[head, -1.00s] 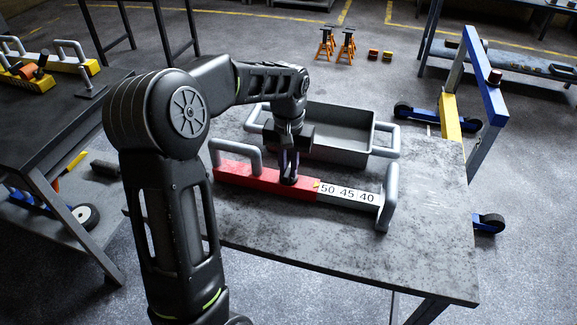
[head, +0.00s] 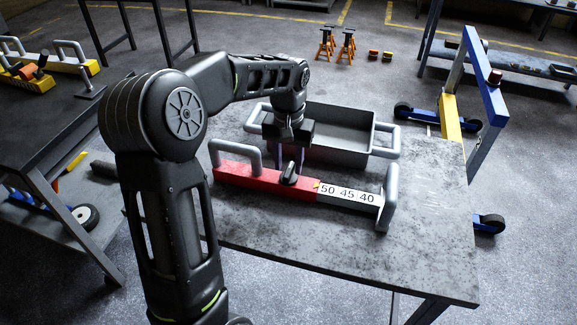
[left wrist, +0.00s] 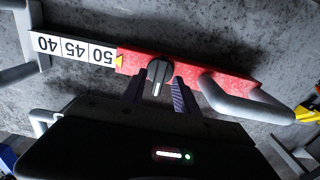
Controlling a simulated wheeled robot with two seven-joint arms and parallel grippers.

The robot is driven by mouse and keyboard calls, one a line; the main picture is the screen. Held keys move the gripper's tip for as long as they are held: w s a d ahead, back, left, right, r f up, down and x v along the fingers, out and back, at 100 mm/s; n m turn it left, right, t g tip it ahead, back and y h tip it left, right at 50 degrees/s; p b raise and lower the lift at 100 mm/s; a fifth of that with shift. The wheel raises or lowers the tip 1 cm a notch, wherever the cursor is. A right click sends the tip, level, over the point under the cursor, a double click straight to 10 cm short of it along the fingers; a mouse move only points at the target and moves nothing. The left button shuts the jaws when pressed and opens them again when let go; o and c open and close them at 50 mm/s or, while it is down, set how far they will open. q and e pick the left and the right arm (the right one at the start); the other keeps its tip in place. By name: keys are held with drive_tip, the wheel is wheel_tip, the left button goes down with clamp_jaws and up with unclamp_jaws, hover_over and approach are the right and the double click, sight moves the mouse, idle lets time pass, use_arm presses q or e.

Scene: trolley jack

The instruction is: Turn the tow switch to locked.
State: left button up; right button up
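A bar with a red section (head: 235,175) and a light section numbered 50 45 40 (head: 348,194) lies on the grey table. A black knob (head: 289,173), taken as the tow switch, sits on the red section near the numbers. It also shows in the left wrist view (left wrist: 159,72), with a white mark at its end nearest my gripper. My left gripper (head: 289,158) is open just behind and above the knob. In the left wrist view its fingertips (left wrist: 158,80) are apart, one on each side of the knob's near end; contact is not visible. No locked label is readable. My right gripper is not in view.
Grey handles (head: 240,153) rise at both ends of the bar. A grey open tray (head: 352,127) with side handles stands close behind it. The table front (head: 345,255) is clear. A blue and yellow frame (head: 485,75) stands at the right.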

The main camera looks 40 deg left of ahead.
sight(288, 170)
use_arm(q)
wheel_tip(288, 170, up, 6)
drive_tip(key=shift+r, duration=0.1)
idle(0.7)
